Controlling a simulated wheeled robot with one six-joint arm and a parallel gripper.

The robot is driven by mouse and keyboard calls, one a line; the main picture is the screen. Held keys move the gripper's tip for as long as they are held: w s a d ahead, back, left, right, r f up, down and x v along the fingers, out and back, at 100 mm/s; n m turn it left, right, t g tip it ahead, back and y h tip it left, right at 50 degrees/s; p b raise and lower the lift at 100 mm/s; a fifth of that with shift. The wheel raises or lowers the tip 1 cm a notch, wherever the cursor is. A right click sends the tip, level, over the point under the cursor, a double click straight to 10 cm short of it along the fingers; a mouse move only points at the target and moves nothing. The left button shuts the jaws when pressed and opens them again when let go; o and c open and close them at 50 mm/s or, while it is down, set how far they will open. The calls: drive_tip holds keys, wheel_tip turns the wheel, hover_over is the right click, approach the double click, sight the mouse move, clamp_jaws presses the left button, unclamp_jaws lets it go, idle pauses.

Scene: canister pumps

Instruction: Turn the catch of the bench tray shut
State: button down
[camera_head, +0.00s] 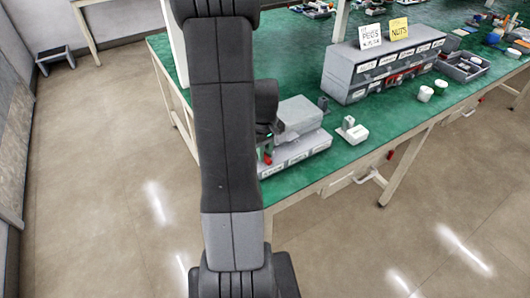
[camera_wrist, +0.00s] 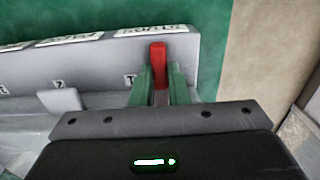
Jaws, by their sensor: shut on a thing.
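The bench tray (camera_head: 311,145) is a grey labelled unit at the near corner of the green bench, partly hidden behind my arm. Its catch (camera_wrist: 158,52) is a red upright lever at the right end of the tray's labelled front in the wrist view. A bit of red at the tray's left end also shows beside my arm in the head view. My gripper (camera_wrist: 162,82) has green fingers on either side of the catch and is shut on it. The fingers hide the catch's lower part.
A larger grey labelled rack (camera_head: 377,75) with PEGS and NUTS signs stands farther along the green bench (camera_head: 375,118). A small white-and-grey piece (camera_head: 352,131) sits right of the tray. White tubs (camera_head: 425,94) stand farther right. The floor in front is clear.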

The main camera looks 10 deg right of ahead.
drive_tip(key=c, duration=1.4)
unclamp_jaws()
drive_tip(key=shift+r, duration=0.1)
wheel_tip(320, 180, up, 14)
drive_tip(key=shift+f, duration=0.25)
wheel_tip(320, 180, down, 14)
drive_tip(key=shift+r, duration=0.1)
